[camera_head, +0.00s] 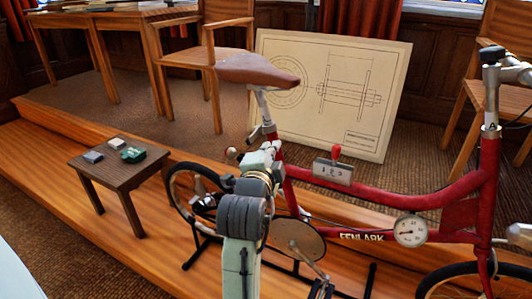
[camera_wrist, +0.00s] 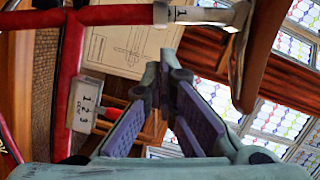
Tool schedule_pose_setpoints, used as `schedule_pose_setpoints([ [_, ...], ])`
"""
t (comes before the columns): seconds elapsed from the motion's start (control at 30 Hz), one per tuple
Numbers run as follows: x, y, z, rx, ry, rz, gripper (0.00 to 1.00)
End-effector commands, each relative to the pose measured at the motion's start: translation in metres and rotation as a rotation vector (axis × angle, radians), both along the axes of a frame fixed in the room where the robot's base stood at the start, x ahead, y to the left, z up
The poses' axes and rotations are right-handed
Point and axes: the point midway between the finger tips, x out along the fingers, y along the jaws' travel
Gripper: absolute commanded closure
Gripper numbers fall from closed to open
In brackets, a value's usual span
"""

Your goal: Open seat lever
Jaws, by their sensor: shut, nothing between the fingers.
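The red bicycle (camera_head: 390,199) stands on the wooden platform, with its brown saddle (camera_head: 257,69) on a silver seat post (camera_head: 261,103). A silver clamp with a small lever (camera_head: 256,133) shows at the foot of the post. In the wrist view, the picture is turned sideways; the silver clamp collar (camera_wrist: 161,14) and the seat post (camera_wrist: 205,15) lie along the top, and the lever is hard to make out. My gripper (camera_wrist: 165,68) is shut and empty, its fingertips below the collar in that picture and apart from it. In the head view my arm hides the fingers.
A red-knobbed box marked 1 2 3 (camera_head: 333,170) sits on the frame, with a round gauge (camera_head: 410,230) farther right. A small table (camera_head: 122,172) holds small items at left. A drawing board (camera_head: 377,80) and chairs stand behind.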

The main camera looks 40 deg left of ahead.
Motion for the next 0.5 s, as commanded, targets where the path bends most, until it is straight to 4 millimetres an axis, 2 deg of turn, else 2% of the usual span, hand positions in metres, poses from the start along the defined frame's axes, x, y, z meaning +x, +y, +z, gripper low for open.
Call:
schedule_pose_setpoints([
  [0.03,0.011,0.005,0.001,-0.001,0.003,-0.001,1.0],
  [0.17,0.035,0.015,0.0,0.001,0.001,-0.001,1.0],
  [0.3,0.028,0.038,-0.009,-0.002,0.0,0.006,1.0],
  [0.5,0.026,0.051,-0.014,0.001,-0.001,0.002,1.0],
])
